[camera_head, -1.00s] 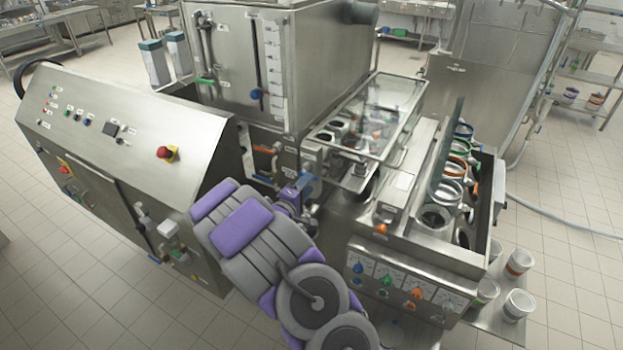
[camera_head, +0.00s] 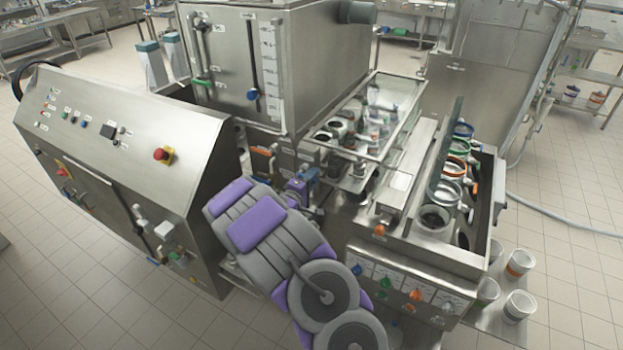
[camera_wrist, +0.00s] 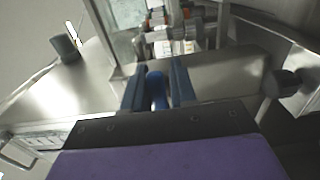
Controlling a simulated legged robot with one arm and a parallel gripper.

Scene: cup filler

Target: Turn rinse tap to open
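In the wrist view, a blue rounded handle (camera_wrist: 157,91), which looks like the rinse tap, stands between the two dark blue fingers of my gripper (camera_wrist: 158,84). The fingers are apart, one on each side of the handle. Whether they touch it is not clear. In the head view, my gripper (camera_head: 304,187) is low in front of the machine, between the control cabinet and the glass-sided box. My own purple and grey arm hides part of this area. No label for the tap is readable.
The sloped control cabinet (camera_head: 110,125) stands left of my arm. The glass-sided box (camera_head: 400,105) is behind and right of the gripper. A panel with coloured knobs (camera_head: 400,285) is right of the arm, and white cups (camera_head: 517,306) stand on the right shelf.

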